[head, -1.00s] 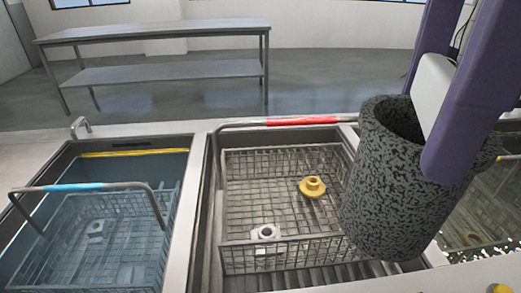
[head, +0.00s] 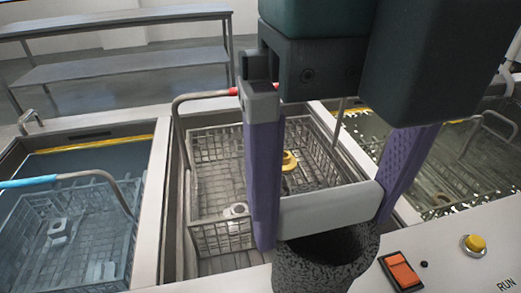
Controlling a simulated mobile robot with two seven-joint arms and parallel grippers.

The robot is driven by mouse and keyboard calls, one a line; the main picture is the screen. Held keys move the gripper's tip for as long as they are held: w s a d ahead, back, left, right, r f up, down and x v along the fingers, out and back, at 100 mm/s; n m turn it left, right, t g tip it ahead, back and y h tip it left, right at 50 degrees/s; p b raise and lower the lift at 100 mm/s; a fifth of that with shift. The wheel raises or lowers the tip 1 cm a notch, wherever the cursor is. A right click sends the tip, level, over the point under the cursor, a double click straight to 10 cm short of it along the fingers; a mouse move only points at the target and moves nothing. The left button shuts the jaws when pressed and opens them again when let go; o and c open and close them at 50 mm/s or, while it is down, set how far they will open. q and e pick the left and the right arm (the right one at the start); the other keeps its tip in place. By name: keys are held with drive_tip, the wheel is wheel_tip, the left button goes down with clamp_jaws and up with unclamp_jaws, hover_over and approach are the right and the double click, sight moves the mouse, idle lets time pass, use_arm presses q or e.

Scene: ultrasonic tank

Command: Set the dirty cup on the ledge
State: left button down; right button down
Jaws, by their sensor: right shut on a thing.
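The dirty cup (head: 312,272) is a dark grey speckled cylinder, open at the top, at the bottom middle of the head view. A light grey bar (head: 330,208) stands at its rim. My right gripper (head: 325,215) comes down from above, its two purple fingers shut on the ends of this bar, so it holds the cup. The cup is roughly upright; its lower part is cut off by the picture edge. The metal ledge (head: 455,270) runs along the front of the tanks. I cannot tell whether the cup touches it. My left gripper is not in view.
The middle tank holds a wire basket (head: 215,160) with a yellow part (head: 289,161) and a metal part (head: 236,211). A blue-handled basket (head: 62,177) sits in the left tank. An orange switch (head: 401,271) and a yellow button (head: 475,243) are right of the cup.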

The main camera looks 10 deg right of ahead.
sight(307, 281)
wheel_tip(307, 281, down, 11)
drive_tip(key=shift+f, duration=0.15)
drive_tip(key=shift+f+b, duration=0.1)
drive_tip(key=shift+b, duration=0.2)
unclamp_jaws()
wheel_tip(307, 281, up, 12)
drive_tip(key=shift+r, duration=0.15)
idle(0.4)
